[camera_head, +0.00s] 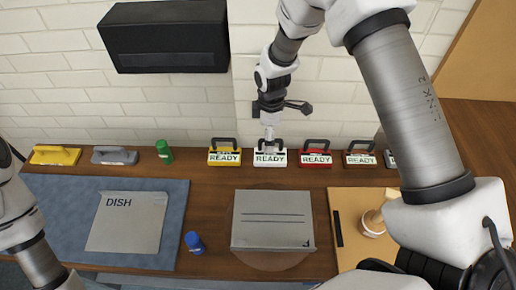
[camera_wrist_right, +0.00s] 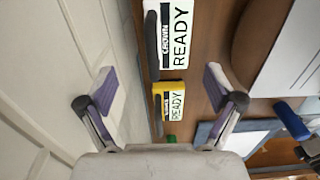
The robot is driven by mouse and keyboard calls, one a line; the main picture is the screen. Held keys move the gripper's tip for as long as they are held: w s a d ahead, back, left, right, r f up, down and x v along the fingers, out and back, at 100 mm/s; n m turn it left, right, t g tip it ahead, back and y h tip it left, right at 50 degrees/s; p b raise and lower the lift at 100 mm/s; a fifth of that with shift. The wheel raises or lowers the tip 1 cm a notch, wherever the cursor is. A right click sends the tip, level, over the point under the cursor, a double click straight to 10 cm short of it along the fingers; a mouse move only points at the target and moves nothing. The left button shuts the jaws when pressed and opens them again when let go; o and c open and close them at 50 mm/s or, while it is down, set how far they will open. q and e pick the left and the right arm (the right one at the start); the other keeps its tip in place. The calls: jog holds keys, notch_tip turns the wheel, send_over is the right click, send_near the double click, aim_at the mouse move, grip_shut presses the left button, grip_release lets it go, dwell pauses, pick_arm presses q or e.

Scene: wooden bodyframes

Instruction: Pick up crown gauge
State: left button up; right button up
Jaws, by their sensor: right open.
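The crown gauge (camera_wrist_right: 174,35), a white block lettered CROWN and READY with a dark handle, is at the top of the right wrist view. In the head view a white READY block (camera_head: 270,157) with a dark handle stands at the back of the bench, under my right gripper (camera_head: 268,128). In the right wrist view my right gripper (camera_wrist_right: 160,85) is open and empty, its fingers spread either side of the picture's middle. A yellow READY block (camera_wrist_right: 172,106) shows between and beyond them. My left gripper is not in view, only part of that arm at the left edge.
Yellow (camera_head: 224,157) and red (camera_head: 316,158) READY blocks stand close on either side of the white one. A green cylinder (camera_head: 164,152) is farther left. A grey box (camera_head: 273,218) and a blue mat (camera_head: 175,225) lie in front. The wall rises close behind.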

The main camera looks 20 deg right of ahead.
aim_at(268, 155)
jog(key=shift+s+f, duration=0.3)
jog(key=shift+f, duration=0.15)
jog(key=shift+s+a+f, duration=0.1)
jog(key=shift+s+f, duration=0.45)
jog(key=shift+s, duration=0.15)
jog(key=f+p, duration=0.1)
jog(key=f, duration=0.1)
jog(key=w+f+p, duration=0.1)
jog(key=f, duration=0.2)
jog(key=shift+w+a+f, duration=0.1)
jog(key=shift+a+f, duration=0.05)
jog(key=shift+f, duration=0.45)
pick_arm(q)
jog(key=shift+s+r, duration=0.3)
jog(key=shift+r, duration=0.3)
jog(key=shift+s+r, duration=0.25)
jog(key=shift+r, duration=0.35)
pick_arm(e)
jog(key=shift+s, duration=0.2)
jog(key=c, duration=1.4)
